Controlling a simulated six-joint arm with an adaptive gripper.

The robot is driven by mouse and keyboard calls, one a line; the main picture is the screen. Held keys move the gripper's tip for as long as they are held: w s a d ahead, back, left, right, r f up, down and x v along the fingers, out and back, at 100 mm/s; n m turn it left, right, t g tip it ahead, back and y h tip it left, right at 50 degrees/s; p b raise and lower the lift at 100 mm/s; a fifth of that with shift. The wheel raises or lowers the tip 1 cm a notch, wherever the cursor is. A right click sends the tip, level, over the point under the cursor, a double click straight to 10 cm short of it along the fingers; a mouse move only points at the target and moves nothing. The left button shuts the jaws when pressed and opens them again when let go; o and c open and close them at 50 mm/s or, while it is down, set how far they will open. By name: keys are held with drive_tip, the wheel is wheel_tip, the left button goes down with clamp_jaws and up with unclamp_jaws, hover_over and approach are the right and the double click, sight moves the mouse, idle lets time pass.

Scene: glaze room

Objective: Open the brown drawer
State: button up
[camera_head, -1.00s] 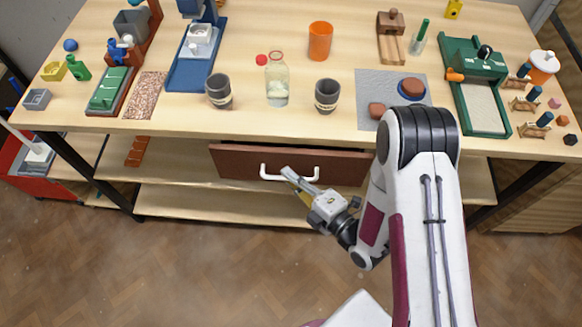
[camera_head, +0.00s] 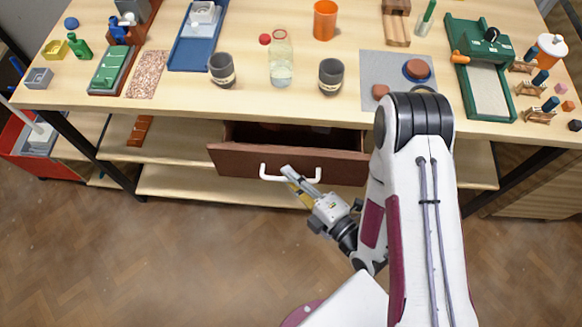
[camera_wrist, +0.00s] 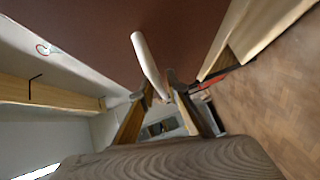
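The brown drawer (camera_head: 235,162) is under the table top and stands partly open. A dark strip of its inside shows behind the front. Its white handle (camera_head: 272,177) is a bar across the middle of the front. My gripper (camera_head: 288,174) is at the middle of this handle. In the wrist view the white handle (camera_wrist: 146,58) runs from the brown drawer front (camera_wrist: 95,30) in between my two close-set fingertips (camera_wrist: 162,92). The fingers look closed around the bar, and the exact contact is partly hidden.
The table top (camera_head: 200,100) above holds two dark cups (camera_head: 222,70) (camera_head: 331,76), a bottle (camera_head: 280,62), an orange cup (camera_head: 325,20) and several trays and tools. A lower shelf (camera_head: 220,188) runs beneath the drawer. The floor (camera_head: 200,260) in front is clear.

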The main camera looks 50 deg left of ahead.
drive_tip(key=shift+d, duration=0.1)
drive_tip(key=d+r, duration=0.1)
drive_tip(key=d, duration=0.6)
drive_tip(key=shift+d, duration=0.15)
idle(0.5)
